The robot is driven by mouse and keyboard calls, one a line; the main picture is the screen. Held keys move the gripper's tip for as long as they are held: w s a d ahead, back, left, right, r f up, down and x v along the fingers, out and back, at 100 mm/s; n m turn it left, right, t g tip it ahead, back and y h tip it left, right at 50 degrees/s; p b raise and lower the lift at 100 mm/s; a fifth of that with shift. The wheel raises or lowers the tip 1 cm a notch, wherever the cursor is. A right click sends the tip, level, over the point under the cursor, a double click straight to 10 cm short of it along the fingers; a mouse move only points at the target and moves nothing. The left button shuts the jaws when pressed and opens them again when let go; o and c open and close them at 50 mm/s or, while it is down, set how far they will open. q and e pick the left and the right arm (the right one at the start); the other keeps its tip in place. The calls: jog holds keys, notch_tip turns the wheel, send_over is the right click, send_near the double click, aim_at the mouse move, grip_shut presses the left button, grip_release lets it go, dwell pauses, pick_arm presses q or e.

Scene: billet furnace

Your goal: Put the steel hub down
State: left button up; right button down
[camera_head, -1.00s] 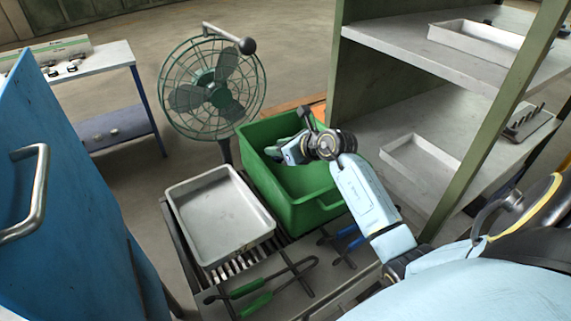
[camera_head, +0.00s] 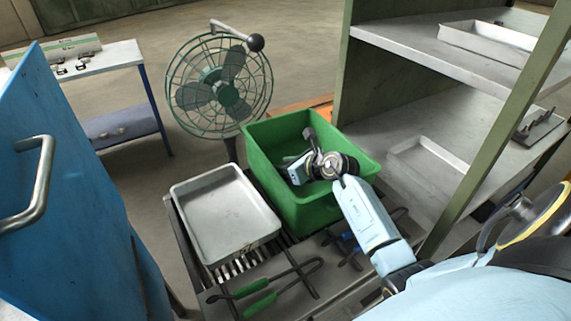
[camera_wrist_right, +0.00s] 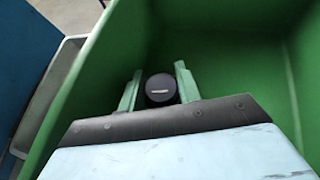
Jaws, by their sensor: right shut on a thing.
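The steel hub (camera_wrist_right: 160,89) shows in the right wrist view as a dark round piece with a small pale mark on its end. My right gripper (camera_wrist_right: 158,88) is shut on it, with one greenish finger on each side. In the head view my right gripper (camera_head: 292,174) reaches down inside the green crate (camera_head: 318,210). The wrist view shows the crate's green walls (camera_wrist_right: 235,45) around the gripper. Whether the hub touches the crate floor cannot be told. My left gripper is not in view.
A grey metal tray (camera_head: 262,238) sits left of the crate on the slatted bench, with green-handled tongs (camera_head: 255,300) in front. A green fan (camera_head: 222,88) stands behind. Shelves (camera_head: 400,125) rise at right, and a blue cabinet (camera_head: 75,200) stands at left.

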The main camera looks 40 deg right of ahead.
jog(key=shift+f, duration=0.3)
jog(key=c, duration=1)
grip_release()
jog(key=shift+s+a+f, duration=0.1)
jog(key=shift+f, duration=0.05)
jog(key=shift+o, duration=0.2)
jog(key=shift+r, duration=0.2)
jog(key=r+p+v, duration=0.1)
jog(key=v, duration=0.7)
jog(key=shift+w, duration=0.25)
